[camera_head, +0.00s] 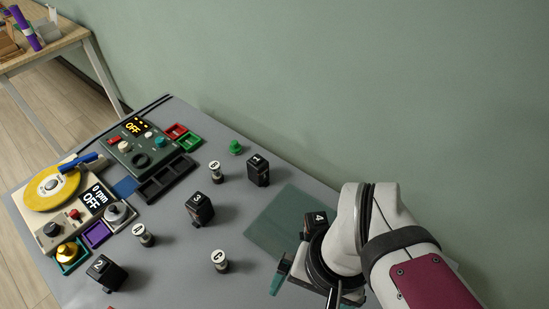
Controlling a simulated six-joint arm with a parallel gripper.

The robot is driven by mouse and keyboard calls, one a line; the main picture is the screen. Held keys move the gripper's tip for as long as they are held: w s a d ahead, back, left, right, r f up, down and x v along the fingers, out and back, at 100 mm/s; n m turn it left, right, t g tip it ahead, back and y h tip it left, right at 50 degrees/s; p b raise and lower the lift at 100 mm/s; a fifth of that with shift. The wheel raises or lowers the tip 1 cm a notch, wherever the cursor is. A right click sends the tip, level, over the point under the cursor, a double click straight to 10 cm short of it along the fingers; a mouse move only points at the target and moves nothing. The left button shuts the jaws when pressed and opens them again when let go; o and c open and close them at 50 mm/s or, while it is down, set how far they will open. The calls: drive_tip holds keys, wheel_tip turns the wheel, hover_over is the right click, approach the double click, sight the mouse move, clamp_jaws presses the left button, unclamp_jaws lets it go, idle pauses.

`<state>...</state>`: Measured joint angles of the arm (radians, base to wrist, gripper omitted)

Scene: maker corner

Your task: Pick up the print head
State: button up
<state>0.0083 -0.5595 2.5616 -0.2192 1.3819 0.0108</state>
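Several black numbered blocks look like print heads; which one the task means I cannot tell. Block 4 (313,221) stands just behind my gripper and is partly hidden by it. Block 1 (258,171) is at the back near the wall, block 3 (200,211) is near the middle, and block 2 (106,272) is at the front left. My gripper (313,289) is at the lower right, with its teal-tipped fingers spread apart. I see nothing between them, though the arm hides part of that space.
Small lettered cylinders stand among the blocks, including B (215,170) and C (220,261). A dark control box (142,146) and a turntable unit (55,187) occupy the left. A green knob (236,147) sits at the back. A translucent mat (280,222) lies behind my gripper.

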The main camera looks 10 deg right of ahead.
drive_tip(key=w+d+f+n+t+h, duration=0.1)
drive_tip(key=w+d+f+n+t, duration=0.25)
drive_tip(key=w, duration=0.65)
drive_tip(key=w+d+f+n+t+h, duration=0.1)
drive_tip(key=w+f+n+t, duration=0.25)
drive_tip(key=w+f, duration=0.45)
drive_tip(key=n+t+y, duration=0.2)
drive_tip(key=n+y, duration=0.7)
drive_tip(key=y, duration=0.1)
approach(205, 208)
drive_tip(key=x, duration=0.9)
drive_tip(key=shift+w+a, duration=0.15)
drive_tip(key=shift+a, duration=0.05)
drive_tip(key=shift+y, duration=0.3)
drive_tip(key=x, duration=0.6)
drive_tip(key=shift+r, duration=0.1)
clamp_jaws()
